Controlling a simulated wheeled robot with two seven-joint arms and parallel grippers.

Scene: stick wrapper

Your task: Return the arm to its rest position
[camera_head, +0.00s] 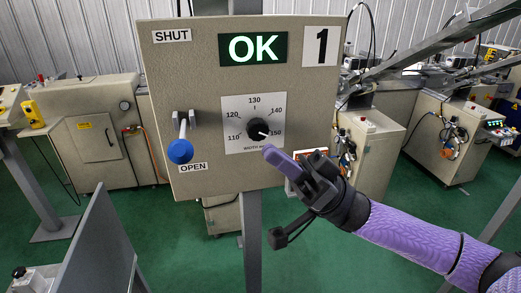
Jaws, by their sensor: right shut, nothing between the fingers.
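My right gripper (279,160) is shut and empty. It is in front of the lower right of a beige control panel (210,105), just below and right of a black dial knob (258,130). I cannot tell whether it touches the panel. The purple sleeve of my right arm comes in from the lower right. The knob's pointer is near 150 on a white width scale (240,105). A lever with a blue ball (180,151) points down beside the OPEN label. A green display (253,49) reads OK. My left gripper is not in view.
The panel stands on a grey post (251,240). A grey metal plate (92,245) rises at the lower left. Beige machines (85,130) stand behind, with more at the right (450,135). Green floor (195,255) shows between them.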

